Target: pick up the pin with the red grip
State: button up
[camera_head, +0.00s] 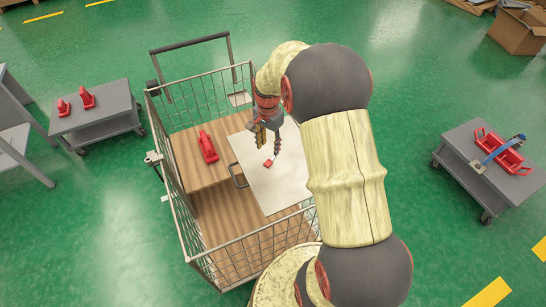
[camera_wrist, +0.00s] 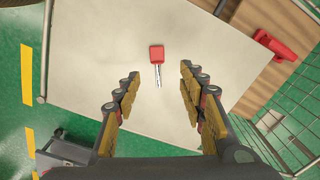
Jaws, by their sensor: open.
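The pin with the red grip (camera_wrist: 156,53) lies on a pale panel (camera_wrist: 100,70) in the wrist view, its short metal shank (camera_wrist: 158,76) pointing toward my gripper. In the head view the red grip (camera_head: 268,163) shows on the same pale panel (camera_head: 285,185), just below my gripper. My gripper (camera_head: 267,140) is open and empty above the panel. In the wrist view its two fingers (camera_wrist: 157,95) stand apart, with the shank between them in the picture and the red grip beyond the fingertips. I see no contact.
The panel sits in a wire cart (camera_head: 245,248) with mesh sides and a wooden deck. A red tool (camera_head: 207,147) lies left of the panel. Grey carts with red items stand left (camera_head: 97,118) and right (camera_head: 480,185). A cardboard box (camera_head: 520,30) is at top right.

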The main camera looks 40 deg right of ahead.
aim_at(270, 161)
jog(key=f+b, duration=0.3)
jog(key=f, duration=0.4)
jog(key=shift+s+f, duration=0.15)
jog(key=shift+s, duration=0.05)
jog(key=shift+c, duration=0.3)
grip_shut()
